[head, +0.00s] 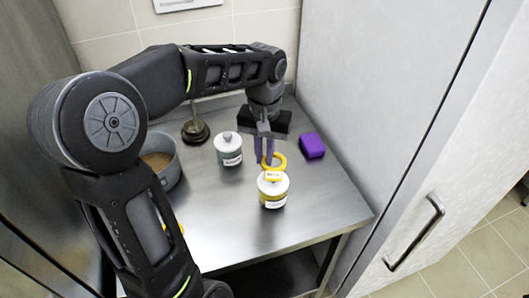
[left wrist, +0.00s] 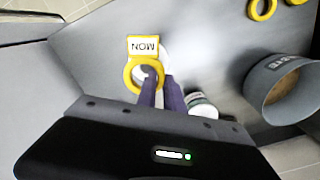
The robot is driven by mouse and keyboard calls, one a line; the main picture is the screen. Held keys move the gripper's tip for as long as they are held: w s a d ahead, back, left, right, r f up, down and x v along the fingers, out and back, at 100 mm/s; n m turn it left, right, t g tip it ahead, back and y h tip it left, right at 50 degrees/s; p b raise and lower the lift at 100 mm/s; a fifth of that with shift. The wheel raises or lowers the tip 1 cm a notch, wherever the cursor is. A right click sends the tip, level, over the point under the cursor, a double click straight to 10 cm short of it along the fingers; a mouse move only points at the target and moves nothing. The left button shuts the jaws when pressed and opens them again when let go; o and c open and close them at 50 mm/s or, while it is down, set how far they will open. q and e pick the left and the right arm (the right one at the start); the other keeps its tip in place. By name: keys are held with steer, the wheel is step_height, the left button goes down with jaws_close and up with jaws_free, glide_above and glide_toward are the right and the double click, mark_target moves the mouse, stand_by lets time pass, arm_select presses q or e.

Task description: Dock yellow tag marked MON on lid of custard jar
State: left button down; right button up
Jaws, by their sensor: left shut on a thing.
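The yellow tag (left wrist: 130,75) has a ring and a white plate marked MON, which reads upside down in the left wrist view. In the head view the tag (head: 281,162) is at the custard jar (head: 272,199), its plate overlapping the white lid (head: 280,185). I cannot tell whether the plate touches the lid. The jar stands upright with yellow contents and a white label. My left gripper (head: 267,163) points down above the jar, its purple fingers shut on the ring; the fingertips (left wrist: 158,84) also show in the left wrist view. My right gripper is not in view.
A grey-green jar (head: 229,156) with a white knobbed lid stands left of the custard jar. A purple block (head: 312,146) lies at right. A grey pot (head: 169,174) with brown contents is at left. More yellow rings (left wrist: 262,9) lie beyond it. The steel counter's front right is clear.

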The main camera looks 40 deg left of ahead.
mark_target(265, 164)
arm_select(q)
step_height(265, 164, down, 4)
steer(key=b, duration=0.3)
steer(key=shift+f, duration=0.25)
steer(key=shift+s+d+f, duration=0.1)
steer(key=shift+s+f, duration=0.2)
steer(key=shift+f, duration=0.15)
steer(key=shift+b, duration=0.3)
stand_by(0.5)
steer(key=shift+r, duration=0.15)
steer(key=shift+w+r+p, duration=0.2)
steer(key=shift+r+p, duration=0.35)
steer(key=shift+p, duration=0.15)
steer(key=shift+w+r, duration=0.15)
steer(key=shift+r, duration=0.1)
stand_by(0.3)
steer(key=shift+f, duration=0.3)
stand_by(0.4)
